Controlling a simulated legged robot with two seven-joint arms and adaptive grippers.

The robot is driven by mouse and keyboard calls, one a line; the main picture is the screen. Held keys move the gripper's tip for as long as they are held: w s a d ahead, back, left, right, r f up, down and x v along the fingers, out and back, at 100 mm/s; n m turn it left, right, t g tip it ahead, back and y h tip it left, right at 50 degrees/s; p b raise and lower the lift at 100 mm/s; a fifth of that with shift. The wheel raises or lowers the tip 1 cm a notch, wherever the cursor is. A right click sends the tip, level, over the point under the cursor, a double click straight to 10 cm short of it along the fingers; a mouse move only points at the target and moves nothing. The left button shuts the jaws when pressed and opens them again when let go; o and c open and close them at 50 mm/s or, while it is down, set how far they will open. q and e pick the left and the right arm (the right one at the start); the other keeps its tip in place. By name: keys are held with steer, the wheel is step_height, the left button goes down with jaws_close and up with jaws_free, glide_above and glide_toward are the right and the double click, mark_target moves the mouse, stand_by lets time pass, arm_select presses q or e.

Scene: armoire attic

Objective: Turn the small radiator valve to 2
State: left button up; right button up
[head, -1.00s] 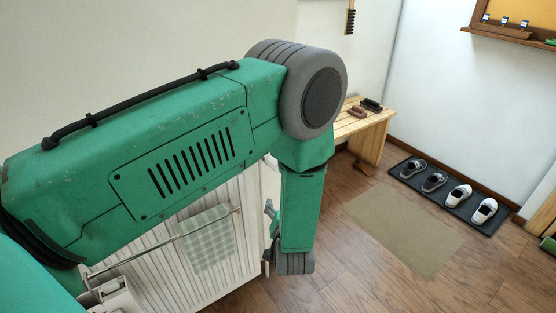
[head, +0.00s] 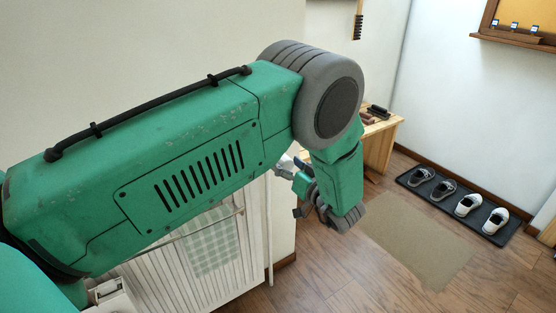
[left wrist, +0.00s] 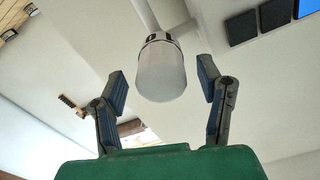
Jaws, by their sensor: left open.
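The small radiator valve (left wrist: 162,72) has a smooth white rounded head with a metal collar and pale pipes behind it. It fills the upper middle of the left wrist view. My left gripper (left wrist: 162,88) is open, with one finger on each side of the head and visible gaps on both sides. In the head view, the left gripper (head: 298,190) is beside the upper right end of the white radiator (head: 245,265), and a small pale part of the valve (head: 286,164) shows there. My green arm hides much of the radiator. I cannot read any number on the valve.
A checked cloth (head: 212,245) hangs on a rail at the radiator's front. A wooden bench (head: 382,145) stands behind my arm. A beige mat (head: 420,240) lies on the floor. Shoes stand on a dark tray (head: 455,210) at the right.

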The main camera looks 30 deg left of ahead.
arm_select(q)
steer(key=x, duration=0.4)
steer(key=shift+w+a+b, duration=0.1)
steer(key=shift+a+b, duration=0.25)
steer(key=shift+d, duration=0.1)
steer(key=shift+c, duration=0.5)
steer(key=c, duration=1.1)
steer(key=shift+o, duration=0.2)
